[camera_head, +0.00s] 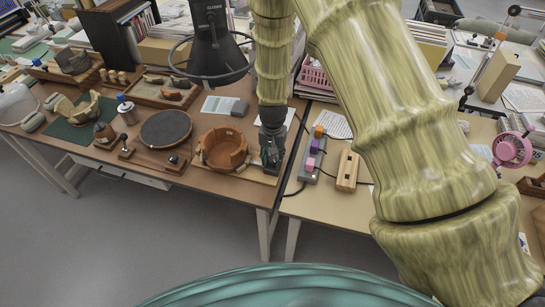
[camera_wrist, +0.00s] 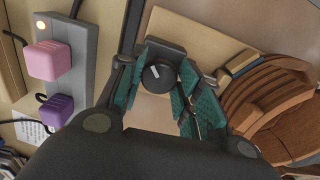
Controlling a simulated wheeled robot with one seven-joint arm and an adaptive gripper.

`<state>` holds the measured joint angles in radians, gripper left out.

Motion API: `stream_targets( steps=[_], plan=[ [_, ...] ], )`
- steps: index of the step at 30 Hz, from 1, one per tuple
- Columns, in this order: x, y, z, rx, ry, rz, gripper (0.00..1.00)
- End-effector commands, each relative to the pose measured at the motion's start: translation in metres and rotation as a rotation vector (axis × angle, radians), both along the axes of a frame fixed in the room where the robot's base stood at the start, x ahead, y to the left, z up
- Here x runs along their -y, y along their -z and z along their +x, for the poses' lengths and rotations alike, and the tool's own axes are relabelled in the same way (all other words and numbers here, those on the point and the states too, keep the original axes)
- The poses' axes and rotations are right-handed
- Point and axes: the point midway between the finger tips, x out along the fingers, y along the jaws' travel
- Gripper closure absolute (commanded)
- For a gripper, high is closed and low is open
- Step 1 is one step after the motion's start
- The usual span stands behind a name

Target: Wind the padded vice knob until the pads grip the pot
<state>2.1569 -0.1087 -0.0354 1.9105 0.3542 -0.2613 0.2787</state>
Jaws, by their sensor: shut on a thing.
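The padded vice knob (camera_wrist: 158,77) is a round dark knob with a pale line on its face. It sits between the two teal-padded fingers of my gripper (camera_wrist: 165,88) in the wrist view, and the fingers are shut on it. In the head view my gripper (camera_head: 272,158) points down at the right end of the vice board and hides the knob. The pot (camera_head: 223,148) is a brown, broken-rimmed bowl just left of my gripper. The pot (camera_wrist: 285,100) also shows at the right of the wrist view, with a wooden jaw block (camera_wrist: 242,64) beside it. Pad contact is unclear.
A power strip with pink (camera_wrist: 48,60) and purple (camera_wrist: 54,110) plugs lies close to my gripper. A round dark turntable (camera_head: 166,129) stands left of the pot. A wooden block (camera_head: 347,171) lies on the right table. A ring lamp (camera_head: 210,60) hangs behind.

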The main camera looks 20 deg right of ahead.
Motion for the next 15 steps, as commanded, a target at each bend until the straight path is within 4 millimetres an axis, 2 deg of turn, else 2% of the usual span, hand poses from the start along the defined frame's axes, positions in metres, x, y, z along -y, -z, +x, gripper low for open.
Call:
stream_targets(
  steps=[15],
  plan=[
    [0.0008,-0.0023,0.0037,0.008,0.037,-0.001,0.89]
  ],
)
